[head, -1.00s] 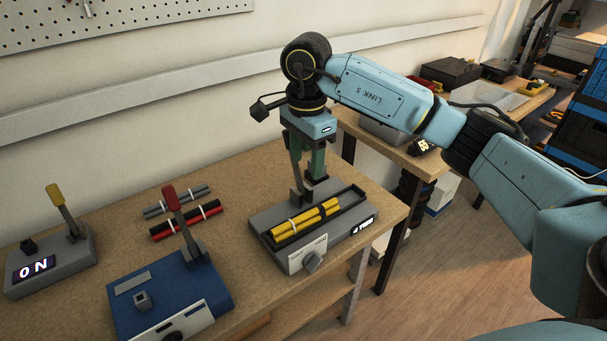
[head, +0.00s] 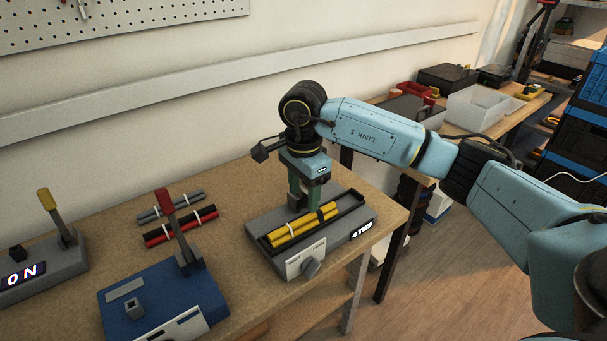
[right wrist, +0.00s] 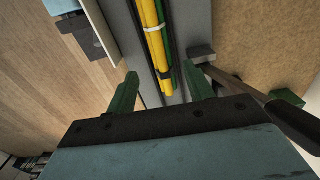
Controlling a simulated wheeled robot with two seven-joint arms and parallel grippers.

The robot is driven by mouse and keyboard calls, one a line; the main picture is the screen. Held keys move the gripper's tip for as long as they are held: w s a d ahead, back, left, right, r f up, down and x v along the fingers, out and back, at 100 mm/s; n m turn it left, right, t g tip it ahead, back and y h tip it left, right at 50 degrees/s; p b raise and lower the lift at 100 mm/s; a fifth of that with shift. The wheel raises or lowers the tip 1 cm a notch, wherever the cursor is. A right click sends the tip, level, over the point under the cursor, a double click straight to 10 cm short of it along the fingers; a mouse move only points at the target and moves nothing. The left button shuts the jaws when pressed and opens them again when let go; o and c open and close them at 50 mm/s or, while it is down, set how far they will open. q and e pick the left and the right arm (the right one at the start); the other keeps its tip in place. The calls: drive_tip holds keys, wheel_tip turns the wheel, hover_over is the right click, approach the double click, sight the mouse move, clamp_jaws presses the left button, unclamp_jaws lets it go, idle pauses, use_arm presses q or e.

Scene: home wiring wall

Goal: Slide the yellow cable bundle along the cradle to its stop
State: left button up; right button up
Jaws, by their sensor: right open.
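The yellow cable bundle (head: 302,226) lies in a dark cradle (head: 350,204) on a grey base (head: 262,245), with a white tie and a black tie around it. My right gripper (head: 306,201) points down just behind the bundle's middle and hides part of the cradle's back side. In the right wrist view, its green fingers (right wrist: 162,90) are apart, with the bundle (right wrist: 156,45) reaching up to the gap between them. I see no grip on it. My left gripper is out of view.
A dark bar (right wrist: 255,95) slants beside the right finger in the right wrist view. Left of the base are a blue box (head: 165,290) with a red-handled lever (head: 170,215), red-and-black cables (head: 180,226), grey cables (head: 170,205) and a yellow-handled switch box (head: 45,265).

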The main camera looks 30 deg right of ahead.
sight(303, 218)
wheel_tip(303, 218, down, 6)
drive_tip(key=shift+r+b, duration=0.15)
drive_tip(key=shift+b, duration=0.15)
drive_tip(key=shift+f, duration=0.5)
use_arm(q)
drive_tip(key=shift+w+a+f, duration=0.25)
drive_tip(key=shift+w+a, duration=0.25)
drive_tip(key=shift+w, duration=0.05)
use_arm(e)
drive_tip(key=shift+c, duration=0.2)
